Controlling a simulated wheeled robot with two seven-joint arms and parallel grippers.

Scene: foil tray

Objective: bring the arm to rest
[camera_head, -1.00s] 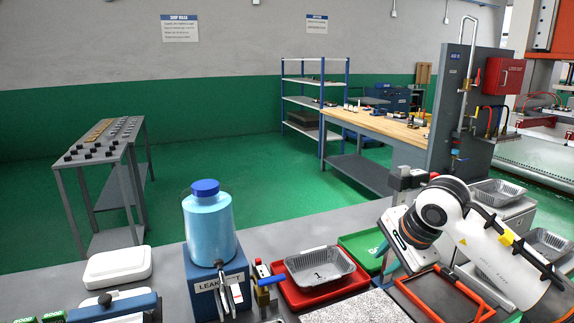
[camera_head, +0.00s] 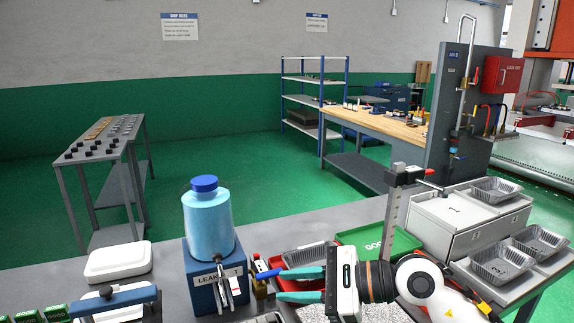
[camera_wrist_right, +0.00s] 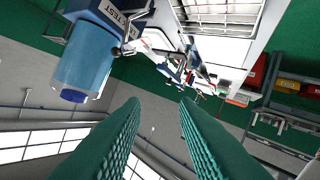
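My right gripper (camera_head: 284,285) comes in from the right in the head view, its two teal fingers pointing left and spread apart with nothing between them. It hangs in front of the red tray (camera_head: 276,262) and hides most of it. A foil tray (camera_head: 308,255) shows in part behind the upper finger. In the right wrist view the same two fingers (camera_wrist_right: 160,102) stand apart and empty, with the scene turned upside down. My left gripper is not in view.
The leak test box (camera_head: 203,296) with its blue bottle (camera_head: 208,227) stands just left of my fingertips. A green tray (camera_head: 402,243) and a height gauge column (camera_head: 391,215) are behind the wrist. More foil trays (camera_head: 503,262) sit at the right.

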